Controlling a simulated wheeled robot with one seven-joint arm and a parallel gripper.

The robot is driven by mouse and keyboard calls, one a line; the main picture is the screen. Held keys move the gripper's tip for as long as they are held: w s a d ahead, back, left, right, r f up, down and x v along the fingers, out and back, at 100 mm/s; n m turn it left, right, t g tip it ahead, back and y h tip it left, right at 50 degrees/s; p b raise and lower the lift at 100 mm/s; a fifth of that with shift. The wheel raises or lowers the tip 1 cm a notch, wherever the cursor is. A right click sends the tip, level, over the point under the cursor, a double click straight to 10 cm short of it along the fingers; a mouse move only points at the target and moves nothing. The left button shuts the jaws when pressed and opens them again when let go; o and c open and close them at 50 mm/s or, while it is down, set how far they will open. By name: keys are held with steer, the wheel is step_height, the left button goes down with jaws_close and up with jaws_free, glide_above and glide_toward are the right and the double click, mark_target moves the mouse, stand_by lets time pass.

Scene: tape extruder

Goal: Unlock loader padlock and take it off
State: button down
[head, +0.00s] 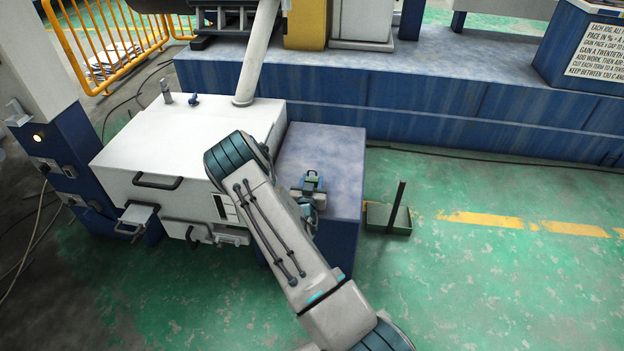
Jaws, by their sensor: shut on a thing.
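My gripper (311,191) is in the head view over the blue-grey block right of the white loader box (165,150). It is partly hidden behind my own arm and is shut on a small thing. A small dark and blue shape shows at its fingers, too small to tell whether it is a key or something else. A small dark ring-like piece (191,234) hangs at the front lower edge of the white box, away from my gripper. It may be the padlock, but I cannot tell whether it is locked.
The blue-grey block (340,150) has a bare top. The white box has a dark front handle (157,182). A dark tray with an upright post (397,210) stands on the floor to the right. A yellow rail (105,45) is back left.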

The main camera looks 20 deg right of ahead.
steer(key=shift+f, duration=0.15)
steer(key=c, duration=0.8)
jaws_free()
steer(key=p+v, duration=0.2)
steer(key=v, duration=1.2)
steer(key=shift+p, duration=0.4)
steer(key=shift+w, duration=0.1)
